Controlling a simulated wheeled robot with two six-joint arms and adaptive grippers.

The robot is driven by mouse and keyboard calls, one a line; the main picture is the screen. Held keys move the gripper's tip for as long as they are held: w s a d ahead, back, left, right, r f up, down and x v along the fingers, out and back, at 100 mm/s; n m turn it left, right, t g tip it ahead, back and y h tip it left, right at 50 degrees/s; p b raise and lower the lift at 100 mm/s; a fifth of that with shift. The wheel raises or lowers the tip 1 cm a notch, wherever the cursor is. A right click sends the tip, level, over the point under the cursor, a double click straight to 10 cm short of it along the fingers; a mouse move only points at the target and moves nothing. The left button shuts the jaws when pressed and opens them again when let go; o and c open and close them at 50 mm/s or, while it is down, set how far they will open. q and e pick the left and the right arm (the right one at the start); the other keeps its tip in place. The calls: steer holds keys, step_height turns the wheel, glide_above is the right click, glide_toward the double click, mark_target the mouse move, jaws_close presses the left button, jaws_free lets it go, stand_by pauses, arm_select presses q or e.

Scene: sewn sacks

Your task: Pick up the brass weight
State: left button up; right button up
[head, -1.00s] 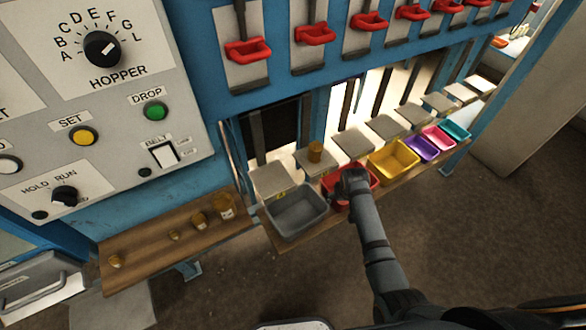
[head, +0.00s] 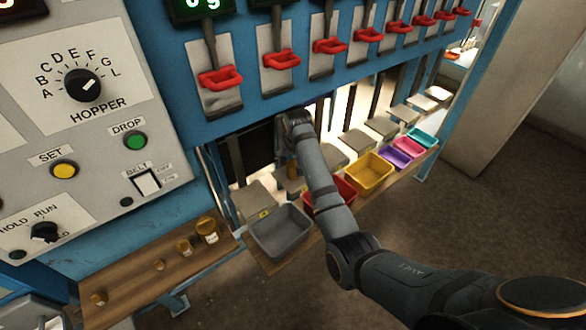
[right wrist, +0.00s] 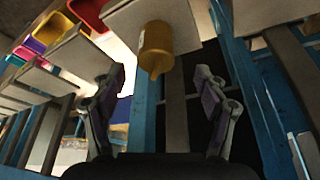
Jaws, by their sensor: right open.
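A brass weight (head: 292,168) stands on a grey scale plate (head: 283,187) behind the red bin, partly hidden by my right arm. In the right wrist view the brass weight (right wrist: 155,45) is at the top middle, upside down, on its plate (right wrist: 185,20). My right gripper (head: 294,122) is above and behind it in the head view. In the wrist view its open fingers (right wrist: 159,78) stand on either side of the line to the weight, with the weight just beyond the fingertips and nothing held. My left gripper is out of view.
Several other brass weights (head: 207,230) stand on a wooden shelf (head: 140,282) at lower left. Grey (head: 277,232), red (head: 345,187) and yellow bins (head: 369,172) line the ledge. Open floor lies at right.

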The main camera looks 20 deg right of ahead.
mark_target(294, 163)
steer(key=shift+w+f, duration=0.35)
steer(key=shift+f, duration=0.2)
steer(key=shift+d+f, duration=0.1)
steer(key=shift+f, duration=0.05)
steer(key=x, duration=0.1)
steer(key=p+x, duration=0.1)
steer(key=x, duration=0.1)
steer(key=shift+d+f, duration=0.2)
steer(key=shift+f, duration=0.15)
steer(key=shift+w+f, duration=0.2)
steer(key=shift+f, duration=0.3)
steer(key=shift+s+r, duration=0.1)
steer(key=c, duration=0.5)
jaws_close()
